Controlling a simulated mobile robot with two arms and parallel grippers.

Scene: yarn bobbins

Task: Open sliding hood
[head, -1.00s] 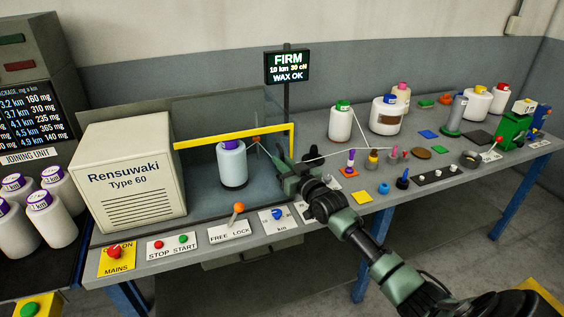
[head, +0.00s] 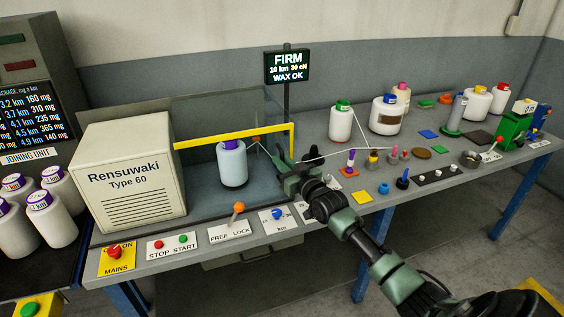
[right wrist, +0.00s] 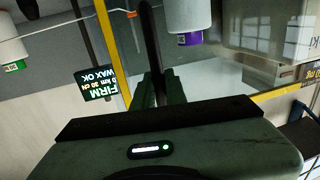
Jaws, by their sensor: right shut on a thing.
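The sliding hood is a clear box with a yellow edge bar (head: 215,139), standing over the winding space beside the Rensuwaki machine. My right gripper (head: 281,163) is at the hood's front right corner, by the lower end of its yellow upright. In the right wrist view the fingers (right wrist: 158,88) are close together around a dark upright bar, which looks like part of the hood. The yellow edge (right wrist: 112,50) runs just left of them. A bobbin with a purple cap (head: 232,168) stands inside, and the cap (right wrist: 190,38) shows in the wrist view. My left gripper is out of view.
The Rensuwaki box (head: 130,175) stands left of the hood. A lever (head: 238,208) and buttons line the bench front. The display (head: 286,66) is on a pole behind. Threads run right from the hood toward bobbins. Small items crowd the bench's right side.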

